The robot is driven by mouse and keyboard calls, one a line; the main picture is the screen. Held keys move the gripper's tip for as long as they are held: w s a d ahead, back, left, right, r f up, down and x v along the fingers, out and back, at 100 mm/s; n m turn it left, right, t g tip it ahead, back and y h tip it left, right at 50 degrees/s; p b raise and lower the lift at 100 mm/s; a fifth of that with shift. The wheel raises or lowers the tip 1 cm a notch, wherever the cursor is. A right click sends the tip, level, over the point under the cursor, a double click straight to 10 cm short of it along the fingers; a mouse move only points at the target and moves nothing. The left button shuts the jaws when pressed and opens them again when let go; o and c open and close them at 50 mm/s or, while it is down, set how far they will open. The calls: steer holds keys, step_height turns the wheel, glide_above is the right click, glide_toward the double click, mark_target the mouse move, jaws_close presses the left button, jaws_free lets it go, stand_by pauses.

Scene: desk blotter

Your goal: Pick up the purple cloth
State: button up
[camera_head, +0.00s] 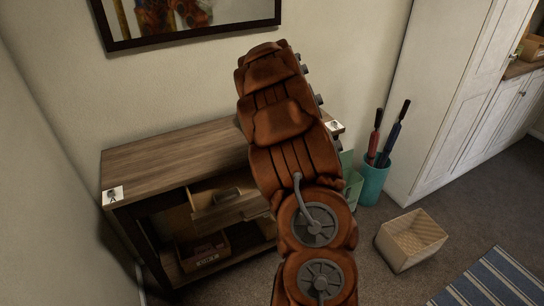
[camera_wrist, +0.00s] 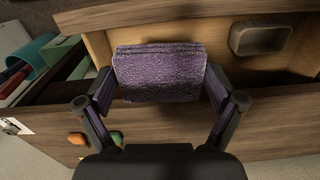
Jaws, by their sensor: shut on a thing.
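The purple cloth (camera_wrist: 160,72) is a folded, block-like bundle with a rough texture in the middle of the wrist view. My gripper (camera_wrist: 159,88) has one finger on each side of it and is shut on it. The cloth is at the open wooden drawer, close to the drawer's front board (camera_wrist: 170,122). I cannot tell whether it still touches the drawer floor. In the head view the drawer (camera_head: 228,213) sticks out of the wooden cabinet, and my arm hides my gripper and the cloth.
A grey box-like object (camera_wrist: 262,38) lies in the drawer, right of the cloth. The wooden cabinet (camera_head: 165,158) stands against the wall. A lower bin (camera_head: 203,254) sits inside it. A teal holder (camera_head: 373,183) with umbrellas and a woven basket (camera_head: 410,241) stand on the floor at right.

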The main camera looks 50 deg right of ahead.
steer(key=s+a+b, duration=0.1)
steer(key=s+a, duration=0.1)
steer(key=s, duration=0.5)
steer(key=s+a+b, duration=0.1)
steer(key=s+a, duration=0.2)
steer(key=s, duration=0.4)
steer(key=shift+s, duration=0.4)
steer(key=shift+a, duration=0.1)
